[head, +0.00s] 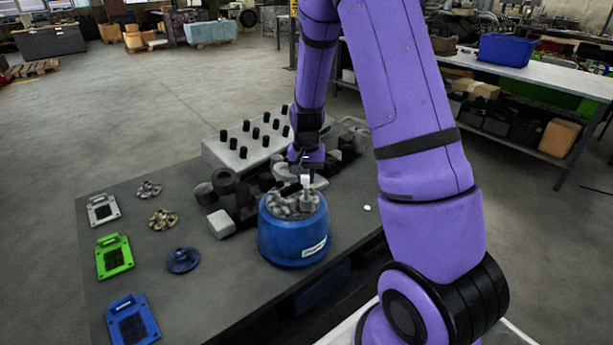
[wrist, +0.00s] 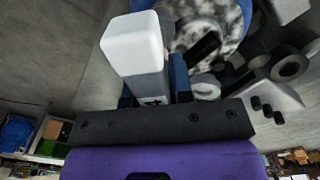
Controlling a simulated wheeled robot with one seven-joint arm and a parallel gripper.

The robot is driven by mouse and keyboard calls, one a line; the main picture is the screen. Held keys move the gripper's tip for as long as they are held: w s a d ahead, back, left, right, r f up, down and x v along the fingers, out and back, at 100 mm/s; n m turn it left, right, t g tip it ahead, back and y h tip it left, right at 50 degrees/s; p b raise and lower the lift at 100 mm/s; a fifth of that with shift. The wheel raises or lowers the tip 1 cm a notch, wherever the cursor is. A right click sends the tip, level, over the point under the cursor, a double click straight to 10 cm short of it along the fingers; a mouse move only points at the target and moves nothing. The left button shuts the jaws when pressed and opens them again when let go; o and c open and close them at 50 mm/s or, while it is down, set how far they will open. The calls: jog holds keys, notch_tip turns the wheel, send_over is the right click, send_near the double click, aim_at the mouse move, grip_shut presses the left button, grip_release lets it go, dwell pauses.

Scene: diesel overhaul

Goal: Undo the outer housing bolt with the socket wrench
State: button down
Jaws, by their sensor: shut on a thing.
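The blue round housing (head: 288,243), with a rough grey inside, stands near the front edge of the dark table. Its rim and speckled inside show at the top of the wrist view (wrist: 246,12). My gripper (head: 306,172) is above the housing and is shut on a pale block-ended tool, which I take for the socket wrench (head: 306,183). In the wrist view the tool's white end (wrist: 136,44) stands out from between my gripper's fingers (wrist: 152,92). I cannot make out the outer housing bolt or whether the tool touches it.
Dark machine parts (head: 235,195) crowd the table behind and left of the housing. A pale block with several black pegs (head: 248,140) lies farther back. Grey, green (head: 114,257) and blue plates line the left side, beside small round parts (head: 183,260). A small white disc (head: 367,208) lies right.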

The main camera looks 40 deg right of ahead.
jog(key=n, duration=0.4)
jog(key=shift+n, duration=0.3)
jog(key=n, duration=0.8)
jog(key=shift+r+n, duration=0.1)
jog(key=shift+n, duration=0.3)
jog(key=n, duration=0.4)
